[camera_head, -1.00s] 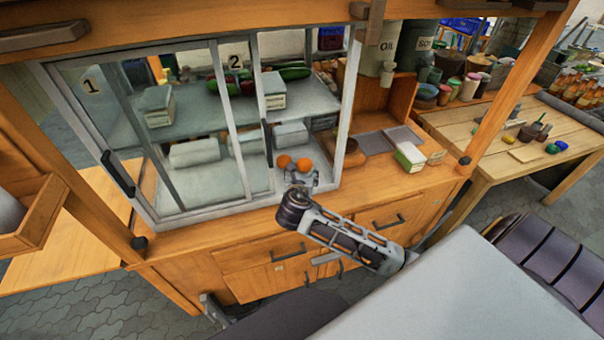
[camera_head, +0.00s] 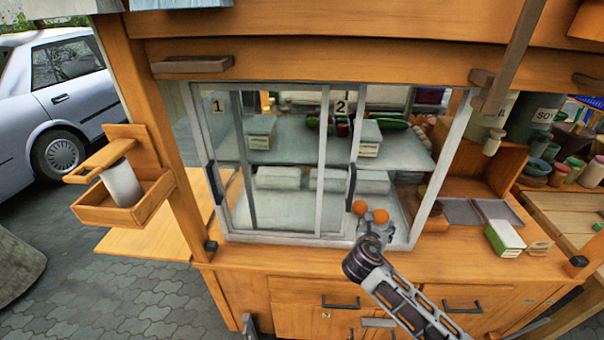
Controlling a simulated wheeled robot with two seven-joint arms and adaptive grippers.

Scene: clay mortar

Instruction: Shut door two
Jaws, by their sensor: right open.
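Door two (camera_head: 340,130) is a sliding glass panel marked "2" in the display case, with a dark upright handle (camera_head: 350,186) near its right edge. It stands slid to the left, overlapping door one (camera_head: 217,130). A gap is open between its right edge and the case's right post (camera_head: 441,165). My right gripper (camera_head: 376,231) is open and empty at the bottom of this gap, right of and below the handle and apart from it. My left gripper is not in view.
Inside the case, shelves hold white boxes (camera_head: 278,178) and vegetables. Right of it on the wooden counter is a white and green box (camera_head: 504,238). A wooden holder (camera_head: 122,205) hangs at the left. Drawers with handles (camera_head: 341,303) lie below.

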